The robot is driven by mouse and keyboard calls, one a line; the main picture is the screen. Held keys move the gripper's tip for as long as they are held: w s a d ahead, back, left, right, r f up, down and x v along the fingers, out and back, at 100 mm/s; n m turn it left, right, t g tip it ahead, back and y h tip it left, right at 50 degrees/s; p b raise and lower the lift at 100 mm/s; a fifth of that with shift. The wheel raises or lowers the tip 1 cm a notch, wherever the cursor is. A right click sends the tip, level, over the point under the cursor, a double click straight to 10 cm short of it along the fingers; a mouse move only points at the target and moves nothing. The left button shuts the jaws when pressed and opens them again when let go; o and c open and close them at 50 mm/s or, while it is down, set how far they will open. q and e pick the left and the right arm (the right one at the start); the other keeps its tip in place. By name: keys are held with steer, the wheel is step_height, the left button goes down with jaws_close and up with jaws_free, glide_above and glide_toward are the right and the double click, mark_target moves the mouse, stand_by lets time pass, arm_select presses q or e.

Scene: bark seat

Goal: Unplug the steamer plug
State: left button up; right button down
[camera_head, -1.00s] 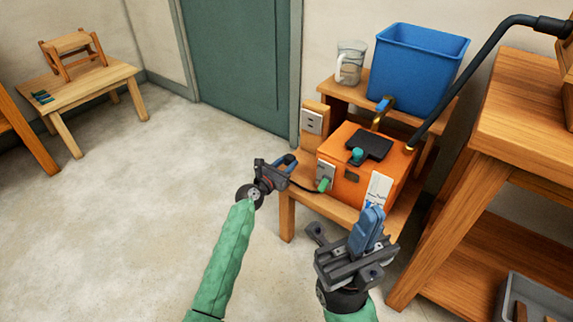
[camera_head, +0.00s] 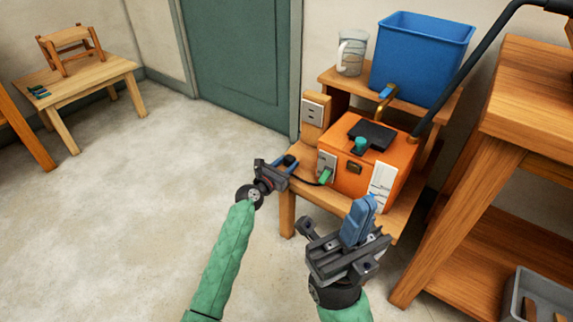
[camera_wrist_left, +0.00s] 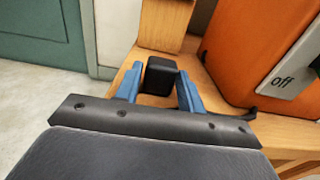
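The orange steamer (camera_head: 390,157) sits on the low wooden bench. A black cord runs left from its front to the black plug (camera_wrist_left: 160,76). In the left wrist view the plug fills the space between the blue fingers of my left gripper (camera_head: 288,163), which looks shut on it. The plug is near the bench's left edge, apart from the outlet (camera_head: 313,109) on the wooden post, whose face shows bare. A switch plate (camera_wrist_left: 296,66) on the steamer reads "off"; its green lever (camera_head: 326,175) points down. My right gripper (camera_head: 362,211) is in front of the bench, its fingers together and empty.
A blue bin (camera_head: 420,55) and a glass jug (camera_head: 352,52) stand on the raised shelf behind the steamer. A black hose rises to the right. A tall wooden table (camera_head: 535,110) stands close on the right.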

arm_select(q)
steer(key=o, duration=0.3)
steer(key=shift+s+a, duration=0.1)
